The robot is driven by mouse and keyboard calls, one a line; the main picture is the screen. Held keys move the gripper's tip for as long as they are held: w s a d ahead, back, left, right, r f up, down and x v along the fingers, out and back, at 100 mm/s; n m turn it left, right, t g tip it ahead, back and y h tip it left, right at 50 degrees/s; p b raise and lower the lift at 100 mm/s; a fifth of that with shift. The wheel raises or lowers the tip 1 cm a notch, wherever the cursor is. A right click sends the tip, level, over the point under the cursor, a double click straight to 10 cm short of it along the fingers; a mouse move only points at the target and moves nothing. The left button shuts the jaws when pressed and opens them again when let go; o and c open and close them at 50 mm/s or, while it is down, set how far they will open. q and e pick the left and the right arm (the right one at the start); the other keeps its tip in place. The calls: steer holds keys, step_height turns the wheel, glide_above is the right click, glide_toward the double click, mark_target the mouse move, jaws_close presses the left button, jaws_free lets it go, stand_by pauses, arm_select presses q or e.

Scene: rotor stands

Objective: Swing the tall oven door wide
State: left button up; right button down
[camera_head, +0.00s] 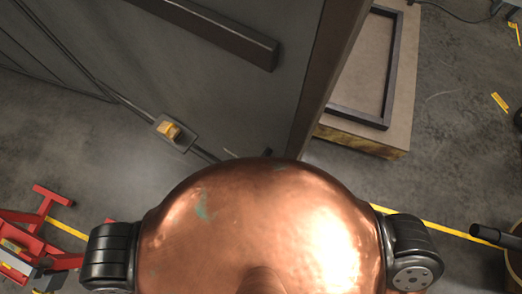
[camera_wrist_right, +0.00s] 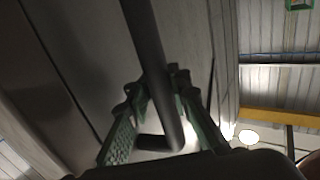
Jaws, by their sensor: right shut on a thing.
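The tall grey door panel (camera_head: 255,95) fills the upper left of the head view, with a brownish upright edge (camera_head: 325,75) at its right. A thick dark bar (camera_head: 225,32) crosses its upper part. In the right wrist view, my right gripper (camera_wrist_right: 157,98) has its green ribbed fingers shut on a dark bar handle (camera_wrist_right: 147,40), which runs between them beside a grey panel (camera_wrist_right: 95,50). How far the door stands open cannot be told. Neither gripper shows in the head view, and my left gripper is in no view.
A low crate with a dark rectangular frame (camera_head: 358,122) stands right of the door edge. A small orange block on a grey plate (camera_head: 168,130) is at the door's lower left. Red stand parts (camera_head: 35,222) lie at the left. Grey floor (camera_head: 455,150) is open at the right.

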steer(key=c, duration=2.2)
jaws_free()
steer(key=shift+s+d+f, duration=0.1)
steer(key=shift+d+f, duration=0.05)
steer(key=shift+f, duration=0.15)
steer(key=o, duration=0.4)
steer(key=shift+s+r, duration=0.1)
steer(key=shift+r, duration=0.05)
steer(key=shift+o, duration=0.2)
steer(key=shift+r, duration=0.1)
steer(key=v, duration=1.1)
steer(key=shift+s+d, duration=0.2)
steer(key=shift+s, duration=0.1)
